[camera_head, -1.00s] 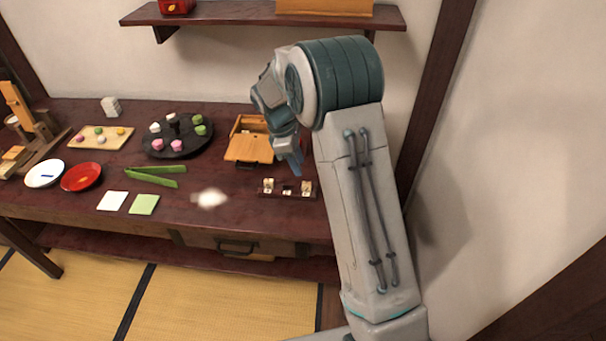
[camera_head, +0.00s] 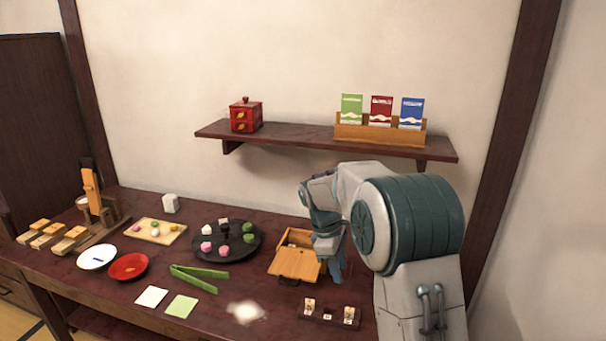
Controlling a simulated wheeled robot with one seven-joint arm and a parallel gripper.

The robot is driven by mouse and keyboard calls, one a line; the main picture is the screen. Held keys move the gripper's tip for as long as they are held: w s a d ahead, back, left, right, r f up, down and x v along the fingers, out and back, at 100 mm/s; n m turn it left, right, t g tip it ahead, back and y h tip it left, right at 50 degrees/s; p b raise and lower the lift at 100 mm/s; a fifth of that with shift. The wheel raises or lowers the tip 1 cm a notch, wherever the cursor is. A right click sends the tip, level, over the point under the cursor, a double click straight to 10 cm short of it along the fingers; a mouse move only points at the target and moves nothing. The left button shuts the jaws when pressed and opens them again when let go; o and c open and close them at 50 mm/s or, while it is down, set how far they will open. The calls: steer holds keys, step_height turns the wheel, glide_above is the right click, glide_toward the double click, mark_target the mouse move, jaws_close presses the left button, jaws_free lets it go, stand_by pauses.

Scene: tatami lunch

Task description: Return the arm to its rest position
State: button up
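My arm stands at the right of the head view, folded at the elbow, with its forearm bent down and to the left. My gripper (camera_head: 337,270) points down over the table, just right of the wooden box with its slanted lid (camera_head: 297,264). The gripper is small and partly hidden by my own wrist, so I cannot tell whether its fingers are open or shut. Nothing clearly shows in it.
The dark table (camera_head: 120,310) holds a black round tray (camera_head: 205,254), green tongs (camera_head: 200,275), a white plate (camera_head: 97,257), a red plate (camera_head: 128,266) and a small rack (camera_head: 328,314). A shelf (camera_head: 300,143) with a red box (camera_head: 246,115) is above.

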steer(key=s+d+r+m+t+y+p, duration=0.1)
steer(key=s+d+r+m, duration=0.1)
steer(key=s+r+m, duration=0.4)
steer(key=s+d+r+m+t+y+p, duration=0.1)
steer(key=s+r, duration=0.3)
steer(key=s, duration=0.4)
steer(key=s+m+t+y+p, duration=0.1)
steer(key=s+m, duration=0.5)
steer(key=s, duration=0.7)
steer(key=shift+s+d+f+m+t+p, duration=0.2)
steer(key=shift+s+d+m+t+p, duration=0.15)
steer(key=shift+d+m+t, duration=0.1)
